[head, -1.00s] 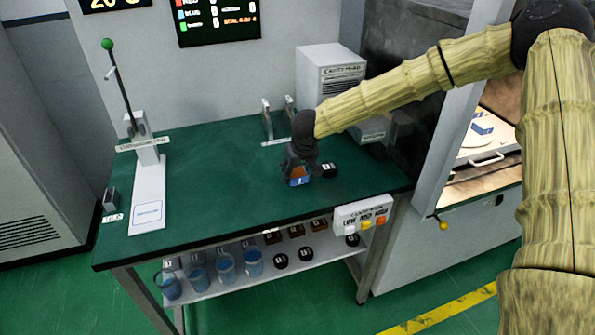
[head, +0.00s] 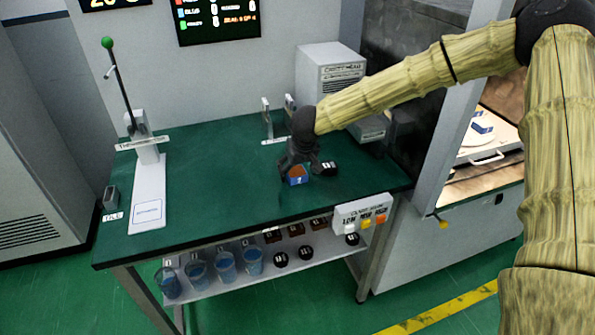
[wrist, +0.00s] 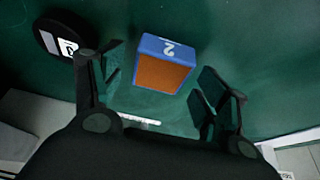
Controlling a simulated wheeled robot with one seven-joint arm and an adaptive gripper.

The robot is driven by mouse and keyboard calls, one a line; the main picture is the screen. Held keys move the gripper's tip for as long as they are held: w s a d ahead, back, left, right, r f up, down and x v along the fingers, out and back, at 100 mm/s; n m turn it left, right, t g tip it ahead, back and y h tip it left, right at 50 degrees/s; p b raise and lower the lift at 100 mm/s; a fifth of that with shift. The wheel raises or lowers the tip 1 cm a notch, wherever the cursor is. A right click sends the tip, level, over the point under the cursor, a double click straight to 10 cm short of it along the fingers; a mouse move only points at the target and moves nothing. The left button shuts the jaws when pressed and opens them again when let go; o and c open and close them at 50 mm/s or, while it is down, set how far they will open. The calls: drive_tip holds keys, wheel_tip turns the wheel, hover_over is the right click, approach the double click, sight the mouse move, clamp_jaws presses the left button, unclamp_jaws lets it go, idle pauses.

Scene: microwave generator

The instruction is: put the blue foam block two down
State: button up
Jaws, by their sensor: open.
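The blue foam block two (head: 298,176) sits on the green tabletop toward its right side. It has an orange-brown face and a white "2" on a blue side. In the wrist view the block (wrist: 164,68) lies between my gripper's spread fingers, with space on both sides. My gripper (head: 299,168) is open, pointing down at the block in the head view. Its fingers also show in the wrist view (wrist: 158,92), apart from the block. The fingers partly hide the block in the head view.
A black round puck (head: 327,168) stands close beside the block, near one finger in the wrist view (wrist: 62,38). A button box (head: 362,214) is at the table's front edge. A metal stand (head: 268,118) is behind. The table's left middle is clear.

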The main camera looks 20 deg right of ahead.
drive_tip(key=v, duration=1.1)
